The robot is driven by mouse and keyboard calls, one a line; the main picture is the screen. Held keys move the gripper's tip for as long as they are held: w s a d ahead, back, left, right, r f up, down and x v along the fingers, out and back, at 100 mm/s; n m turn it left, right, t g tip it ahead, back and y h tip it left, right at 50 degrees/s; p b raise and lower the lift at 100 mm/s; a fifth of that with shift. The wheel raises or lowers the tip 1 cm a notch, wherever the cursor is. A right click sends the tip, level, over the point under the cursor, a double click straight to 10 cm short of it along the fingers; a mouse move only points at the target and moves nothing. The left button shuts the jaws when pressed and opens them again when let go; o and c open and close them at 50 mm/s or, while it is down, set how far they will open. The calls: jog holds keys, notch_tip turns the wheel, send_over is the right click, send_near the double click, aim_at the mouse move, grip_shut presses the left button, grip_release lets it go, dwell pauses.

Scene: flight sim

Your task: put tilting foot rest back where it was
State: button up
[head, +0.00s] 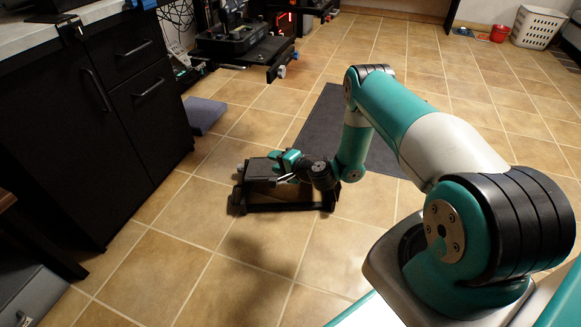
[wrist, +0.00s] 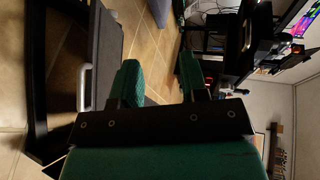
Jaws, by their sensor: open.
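The tilting foot rest (head: 284,207) stands on the tiled floor ahead of me, a black frame with a dark flat platform on top. In the wrist view its platform (wrist: 104,62) and black frame (wrist: 36,80) fill the left side, with a silver metal piece near the platform's edge. My gripper (head: 280,160) is at the platform's far right side, with teal fingers. In the wrist view my gripper (wrist: 160,68) is open, and floor shows between its fingers. The foot rest lies outside the left finger. I cannot tell whether they touch. My arm hides part of its right end.
A dark mat (head: 330,118) lies behind my arm. A black cabinet (head: 125,120) stands at the left, with a blue-grey block (head: 204,114) on the floor beside it. Black equipment (head: 245,45) stands at the back. Tiled floor before the foot rest is clear.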

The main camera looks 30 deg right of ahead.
jog(key=a+r+n+g+y, duration=0.5)
jog(key=a+r+n, duration=0.55)
jog(key=r, duration=0.65)
jog(key=s+a+r+n+g, duration=0.5)
jog(key=s+a+r, duration=0.4)
jog(key=r, duration=0.2)
jog(key=s+r+n+g+h, duration=0.2)
jog(key=s+r, duration=0.2)
jog(key=s, duration=0.9)
jog(key=s+d+r+n+g+h, duration=0.1)
jog(key=s+r+n+h, duration=0.2)
jog(key=s, duration=1)
notch_tip(320, 180, up, 2)
jog(key=shift+d+r+n+g, duration=0.1)
jog(key=shift+d+n+g, duration=0.15)
jog(key=shift+n+g, duration=0.15)
jog(key=shift+s, duration=0.1)
notch_tip(320, 180, up, 39)
jog(key=p, duration=3.9)
jog(key=shift+r, duration=0.1)
